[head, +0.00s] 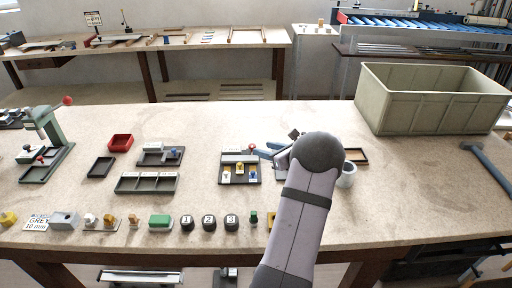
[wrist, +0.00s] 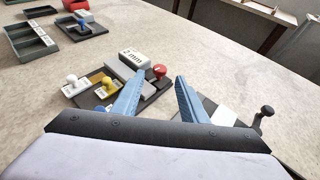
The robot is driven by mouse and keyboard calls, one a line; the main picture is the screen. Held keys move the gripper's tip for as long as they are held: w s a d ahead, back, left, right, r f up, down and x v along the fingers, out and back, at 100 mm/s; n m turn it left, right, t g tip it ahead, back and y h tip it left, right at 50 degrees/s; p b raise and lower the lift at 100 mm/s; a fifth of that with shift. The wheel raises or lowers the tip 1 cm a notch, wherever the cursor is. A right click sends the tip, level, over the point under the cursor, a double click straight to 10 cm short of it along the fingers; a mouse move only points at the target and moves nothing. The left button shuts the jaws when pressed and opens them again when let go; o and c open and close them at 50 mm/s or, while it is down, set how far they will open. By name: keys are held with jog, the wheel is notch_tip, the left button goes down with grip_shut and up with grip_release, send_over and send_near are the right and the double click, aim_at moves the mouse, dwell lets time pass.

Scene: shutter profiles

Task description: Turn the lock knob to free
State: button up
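A dark fixture (wrist: 152,90) with several knobs lies ahead of my gripper in the wrist view; it is also in the head view (head: 224,181). It carries a red knob (wrist: 160,71), a yellow knob (wrist: 103,79) and a white knob (wrist: 72,79) on pale labels, and a blue knob (wrist: 101,108) partly hidden by a finger. I cannot tell which is the lock knob. My gripper (wrist: 160,76) is open and empty, its blue fingers spread and apparently above the fixture's right side. In the head view my arm hides most of my gripper (head: 270,148).
A black-knobbed lever (wrist: 267,111) stands right of my gripper. A white cup (head: 347,176) and a small wooden tray (head: 357,156) are beside my arm. Dark trays (head: 147,183) lie left. A large bin (head: 430,97) and a blue hammer (head: 488,163) are right. Numbered black knobs (head: 209,221) line the front.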

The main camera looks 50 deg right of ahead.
aim_at(253, 146)
jog(key=shift+p+x, duration=0.85)
jog(key=shift+x, duration=2.35)
jog(key=shift+c, duration=0.5)
jog(key=c, duration=0.9)
